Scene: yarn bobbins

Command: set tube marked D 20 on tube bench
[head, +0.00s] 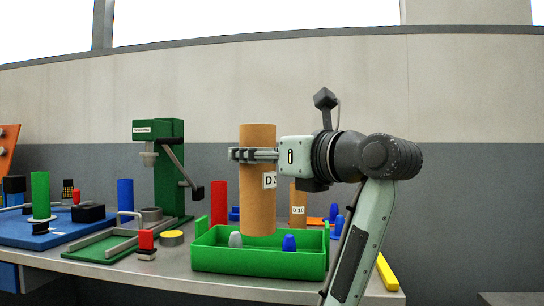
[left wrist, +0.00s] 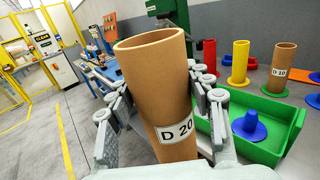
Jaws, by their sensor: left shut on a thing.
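The brown cardboard tube marked D 20 (head: 257,205) is upright in the head view, above the green tray. It is open at the top, and its label shows in full in the left wrist view (left wrist: 168,105). My left gripper (head: 252,155) is shut around the tube's upper part. The tube's lower end shows just above or behind the tray rim; I cannot tell if it touches anything. A second brown tube marked D 10 (head: 298,210) stands behind the tray. I cannot tell which surface is the tube bench. My right gripper is not in view.
The green tray (head: 255,261) holds grey and blue cones (head: 289,243). A green machine (head: 172,170) stands left, behind a green plate with rails (head: 95,248). A blue board (head: 40,235) with a green cylinder lies further left. A red cylinder (head: 219,203) stands behind the tray.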

